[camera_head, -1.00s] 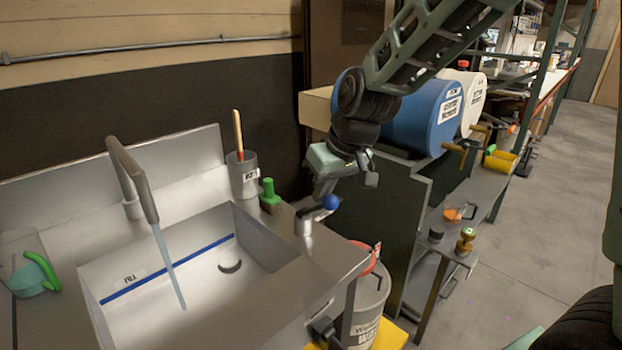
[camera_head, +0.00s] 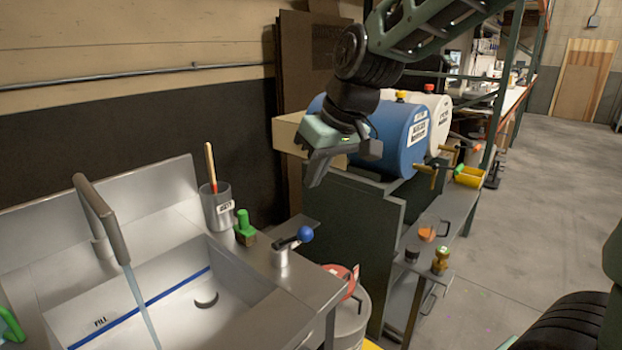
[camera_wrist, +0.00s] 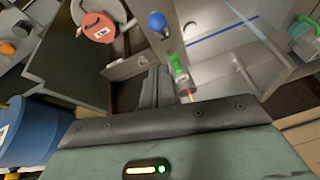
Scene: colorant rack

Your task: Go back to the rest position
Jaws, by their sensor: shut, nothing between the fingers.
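My gripper (camera_head: 318,180) hangs in the air in the head view, fingers pointing down, in front of the blue drum and above the back right of the sink bench. Its fingers are together and hold nothing; they also show in the wrist view (camera_wrist: 155,88). The blue-knobbed tap lever (camera_head: 305,234) stands on the bench corner below, apart from the gripper. Its blue knob also shows in the wrist view (camera_wrist: 157,21). Water runs from the spout (camera_head: 105,220) into the sink.
A blue drum (camera_head: 400,135) and a white drum (camera_head: 437,110) lie on the dark rack right behind my gripper. A cup with a brush (camera_head: 217,207) and a green-handled brush (camera_head: 244,228) stand on the bench. A lidded bucket (camera_head: 349,315) stands below. Floor at right is clear.

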